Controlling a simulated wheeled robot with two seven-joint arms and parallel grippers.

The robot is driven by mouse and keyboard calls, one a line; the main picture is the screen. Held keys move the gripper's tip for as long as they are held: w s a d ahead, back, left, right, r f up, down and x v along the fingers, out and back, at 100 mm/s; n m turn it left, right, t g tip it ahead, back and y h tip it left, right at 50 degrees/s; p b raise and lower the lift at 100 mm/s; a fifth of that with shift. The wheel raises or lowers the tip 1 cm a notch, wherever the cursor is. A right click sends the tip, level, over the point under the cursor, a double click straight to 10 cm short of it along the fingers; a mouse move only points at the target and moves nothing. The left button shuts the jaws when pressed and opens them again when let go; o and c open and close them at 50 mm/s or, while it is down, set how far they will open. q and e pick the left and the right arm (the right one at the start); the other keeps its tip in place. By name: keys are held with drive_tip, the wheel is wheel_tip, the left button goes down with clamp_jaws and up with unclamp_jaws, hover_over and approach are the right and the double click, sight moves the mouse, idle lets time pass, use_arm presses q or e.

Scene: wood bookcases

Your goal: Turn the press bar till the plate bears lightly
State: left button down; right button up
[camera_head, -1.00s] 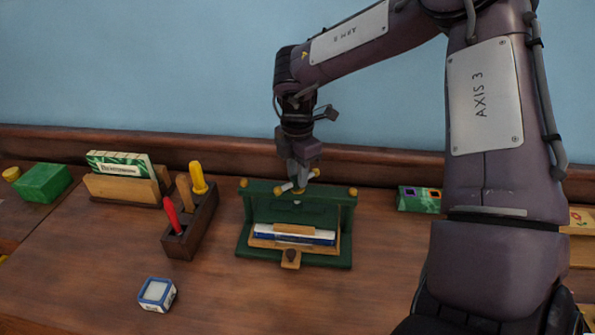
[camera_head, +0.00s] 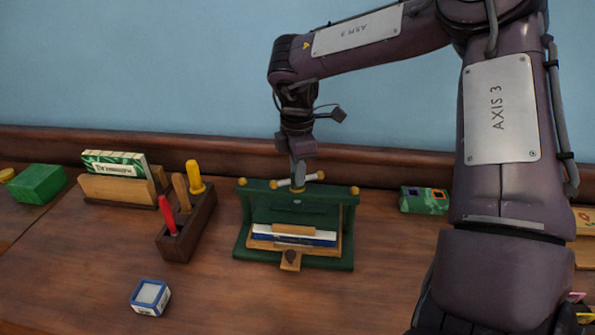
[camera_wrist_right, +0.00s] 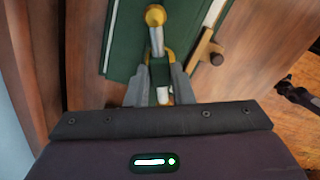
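The green press (camera_head: 244,240) stands on the desk in the middle of the head view. A light-coloured press bar (camera_head: 284,182) with yellow ends lies across its top. A blue and white book (camera_head: 285,237) lies in the press between wooden boards; the plate's contact with it is hard to tell. My right gripper (camera_head: 299,180) points down at the bar's middle. My left gripper is not in view.
A wooden rack (camera_head: 189,229) with several handled tools stands left of the press. Behind it is a card holder (camera_head: 116,190). A blue-and-white box (camera_head: 151,296) lies at the front left and a green box (camera_head: 40,183) farther left.

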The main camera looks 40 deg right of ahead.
drive_tip(key=o, duration=0.4)
wheel_tip(320, 180, up, 8)
drive_tip(key=shift+f, duration=0.1)
idle(0.5)
